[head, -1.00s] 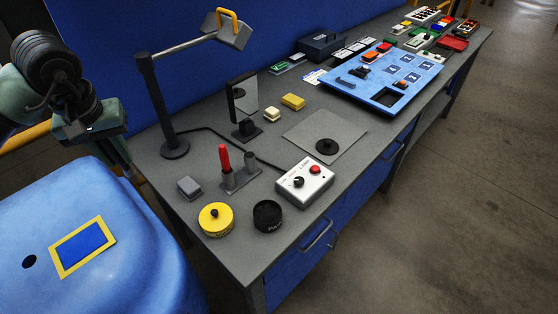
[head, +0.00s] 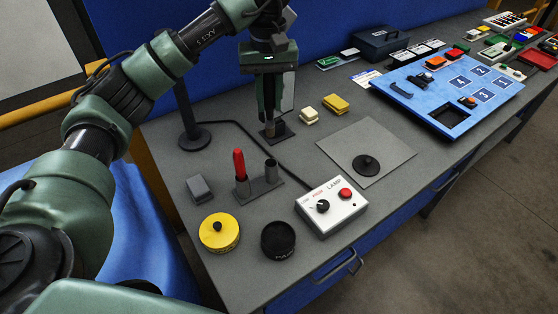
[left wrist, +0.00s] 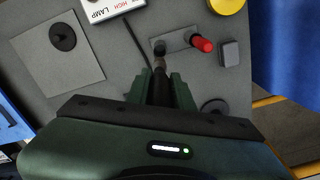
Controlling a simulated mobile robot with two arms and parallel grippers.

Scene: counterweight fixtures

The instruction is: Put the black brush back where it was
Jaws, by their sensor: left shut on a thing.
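My left gripper (head: 269,110) is above the bench in the head view, in front of the mirror. In the left wrist view its fingers (left wrist: 161,92) are shut on a dark, slim thing, seemingly the black brush (left wrist: 159,68), with a brownish end pointing away from the gripper. The grey holder (head: 257,188) stands on the bench, below the gripper in the head view. A red-handled brush (head: 239,164) stands upright in its left tube. Its right tube (head: 271,171) looks empty; it also shows in the left wrist view (left wrist: 159,47), just beyond the brush's end. My right gripper is not in view.
The white lamp control box (head: 331,207) is right of the holder, a grey block (head: 199,188) left. A yellow tin (head: 219,233) and a black cup (head: 278,240) stand in front. The lamp stand (head: 195,138) and mirror (head: 288,92) are behind. A grey mat (head: 385,140) lies to the right.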

